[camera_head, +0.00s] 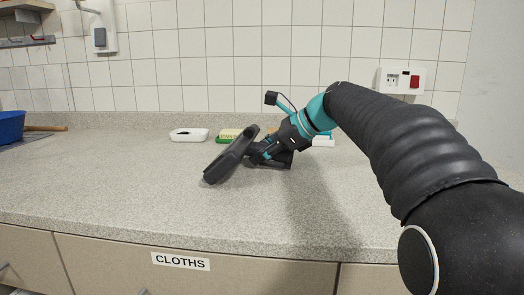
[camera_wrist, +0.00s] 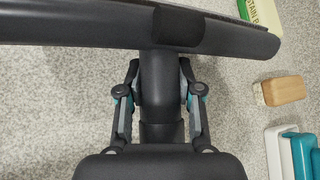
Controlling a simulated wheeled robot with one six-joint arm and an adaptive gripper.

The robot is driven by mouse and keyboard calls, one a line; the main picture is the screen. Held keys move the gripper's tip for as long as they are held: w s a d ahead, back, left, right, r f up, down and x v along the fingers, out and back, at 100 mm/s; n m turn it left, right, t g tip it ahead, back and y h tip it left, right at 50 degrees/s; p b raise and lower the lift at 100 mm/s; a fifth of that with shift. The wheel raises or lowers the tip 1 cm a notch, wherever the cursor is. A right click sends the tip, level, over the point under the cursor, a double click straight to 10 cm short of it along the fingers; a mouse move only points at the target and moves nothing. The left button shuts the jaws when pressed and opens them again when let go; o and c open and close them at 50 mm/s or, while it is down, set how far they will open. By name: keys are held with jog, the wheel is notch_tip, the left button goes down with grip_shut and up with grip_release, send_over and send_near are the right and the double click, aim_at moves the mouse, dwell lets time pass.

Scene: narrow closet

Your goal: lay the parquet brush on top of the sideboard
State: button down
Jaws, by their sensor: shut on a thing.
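The parquet brush (camera_head: 229,157) is a dark grey, wide, flat head with a short neck. My gripper (camera_head: 265,152) is shut on its neck. The brush is tilted over the countertop of the sideboard (camera_head: 110,185), a grey speckled top above beige drawers. I cannot tell whether its lower edge touches the top. In the wrist view the brush (camera_wrist: 95,32) spans the upper part of the picture, with its neck between the fingers of my gripper (camera_wrist: 160,95). The speckled sideboard top (camera_wrist: 50,110) lies below it.
At the back stand a white dish (camera_head: 188,134), a yellow-green pack (camera_head: 226,135) and a white-teal item (camera_head: 323,140). The wrist view shows a wooden block (camera_wrist: 284,90) at right. A blue container (camera_head: 11,127) is at far left. The front left top is clear.

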jog(key=c, duration=0.8)
grip_release()
jog(key=shift+o, duration=0.2)
jog(key=shift+f, duration=0.15)
